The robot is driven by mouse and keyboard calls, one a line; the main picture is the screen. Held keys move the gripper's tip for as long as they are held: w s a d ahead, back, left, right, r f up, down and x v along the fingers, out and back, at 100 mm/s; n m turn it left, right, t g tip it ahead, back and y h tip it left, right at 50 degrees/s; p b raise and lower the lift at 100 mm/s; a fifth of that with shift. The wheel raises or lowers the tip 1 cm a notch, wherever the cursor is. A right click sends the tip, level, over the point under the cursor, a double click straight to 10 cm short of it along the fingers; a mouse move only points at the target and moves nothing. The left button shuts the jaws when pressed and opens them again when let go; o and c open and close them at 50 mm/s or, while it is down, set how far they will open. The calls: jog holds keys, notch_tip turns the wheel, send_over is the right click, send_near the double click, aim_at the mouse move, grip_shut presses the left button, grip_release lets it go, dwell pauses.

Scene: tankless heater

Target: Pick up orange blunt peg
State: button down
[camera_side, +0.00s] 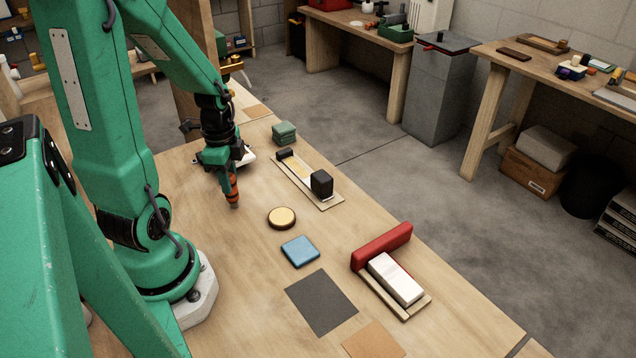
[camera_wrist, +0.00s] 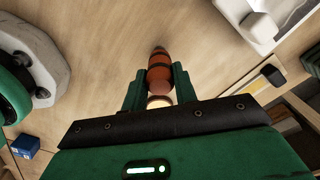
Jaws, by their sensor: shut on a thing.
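The orange blunt peg (camera_side: 233,190) is held in my gripper (camera_side: 231,174) in the side view. It points down, with its lower end close to the wooden table top. In the wrist view the orange peg (camera_wrist: 159,72) sits between the two green fingers of my gripper (camera_wrist: 160,88), which are shut on it. Dark bands cross its body. The fingers hide part of its sides. I cannot tell whether the peg's tip touches the table.
On the table (camera_side: 240,265) stand a round yellow-topped disc (camera_side: 282,218), a blue square block (camera_side: 300,251), a wooden fixture with a black block (camera_side: 321,184), green blocks (camera_side: 284,133), and a red bar (camera_side: 382,246) beside a white block (camera_side: 396,278). A dark mat (camera_side: 320,302) lies bare.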

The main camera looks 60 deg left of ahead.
jog(key=shift+r, duration=0.15)
jog(key=shift+r, duration=0.7)
notch_tip(320, 180, up, 3)
jog(key=shift+f, duration=0.2)
jog(key=w+d+r, duration=0.1)
jog(key=d+r, duration=0.5)
jog(key=d, duration=0.5)
jog(key=shift+w+d+r, duration=0.2)
jog(key=shift+d+r, duration=0.05)
jog(key=shift+r, duration=0.1)
jog(key=shift+w+d, duration=0.1)
